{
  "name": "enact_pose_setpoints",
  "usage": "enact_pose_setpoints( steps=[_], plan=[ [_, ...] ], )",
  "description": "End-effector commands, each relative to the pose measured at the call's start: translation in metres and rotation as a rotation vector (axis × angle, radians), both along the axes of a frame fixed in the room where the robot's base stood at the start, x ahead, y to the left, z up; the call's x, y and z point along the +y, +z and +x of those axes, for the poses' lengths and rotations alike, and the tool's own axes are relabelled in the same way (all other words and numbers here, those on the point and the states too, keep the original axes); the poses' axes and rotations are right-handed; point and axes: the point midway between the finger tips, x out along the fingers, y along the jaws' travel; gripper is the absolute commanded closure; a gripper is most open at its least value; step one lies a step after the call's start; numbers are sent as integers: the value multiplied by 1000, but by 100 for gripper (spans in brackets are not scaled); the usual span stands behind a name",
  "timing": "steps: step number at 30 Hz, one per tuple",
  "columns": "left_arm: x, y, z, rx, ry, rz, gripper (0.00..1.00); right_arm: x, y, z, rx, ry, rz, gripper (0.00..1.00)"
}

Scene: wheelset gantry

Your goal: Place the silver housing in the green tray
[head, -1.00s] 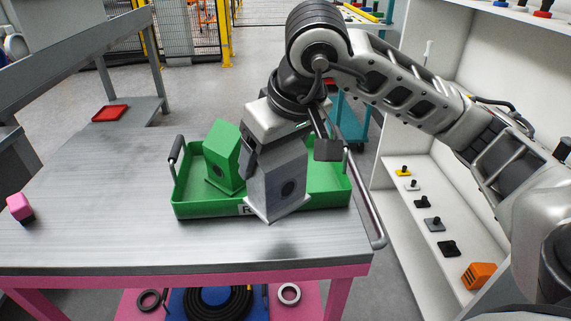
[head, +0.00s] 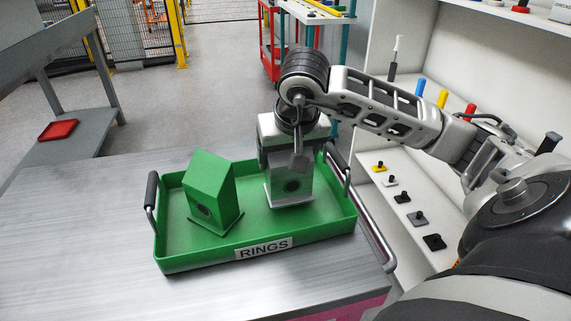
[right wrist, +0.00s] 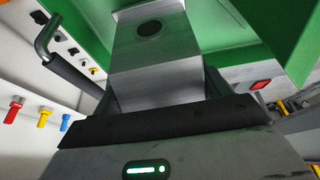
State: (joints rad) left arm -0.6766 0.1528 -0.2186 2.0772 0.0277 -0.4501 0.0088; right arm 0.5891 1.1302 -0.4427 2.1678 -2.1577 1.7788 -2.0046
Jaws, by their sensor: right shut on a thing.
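The silver housing (head: 292,187), a block with a round dark hole and a flat base flange, is upright inside the right half of the green tray (head: 196,262) in the head view. I cannot tell whether its base touches the tray floor. My right gripper (head: 286,156) is shut on its upper part from above. In the right wrist view the silver housing (right wrist: 150,60) sits between the fingers, with the green tray (right wrist: 220,30) behind it. The tray is on the table and carries a RINGS label. My left gripper is not in view.
A green housing (head: 211,188) stands in the tray's left half, apart from the silver one. The tray has black-grip handles (head: 151,190) at both ends. White shelves (head: 385,215) with small coloured parts stand to the right. The table (head: 90,220) is clear on the left.

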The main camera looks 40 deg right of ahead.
Motion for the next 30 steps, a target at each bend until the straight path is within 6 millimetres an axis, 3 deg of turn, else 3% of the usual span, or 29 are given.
enact_pose_setpoints(
  steps=[5,17,18,19,30],
  plan=[
    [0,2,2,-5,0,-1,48,0,-21,0,1,1,0,52],
    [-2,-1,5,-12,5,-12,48,0,-27,0,-2,1,0,52],
    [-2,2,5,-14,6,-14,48,0,-25,0,0,1,0,13],
    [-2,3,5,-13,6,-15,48,0,-25,0,0,1,0,4],
    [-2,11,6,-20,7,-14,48,1,-20,0,1,1,1,2]
  ],
)
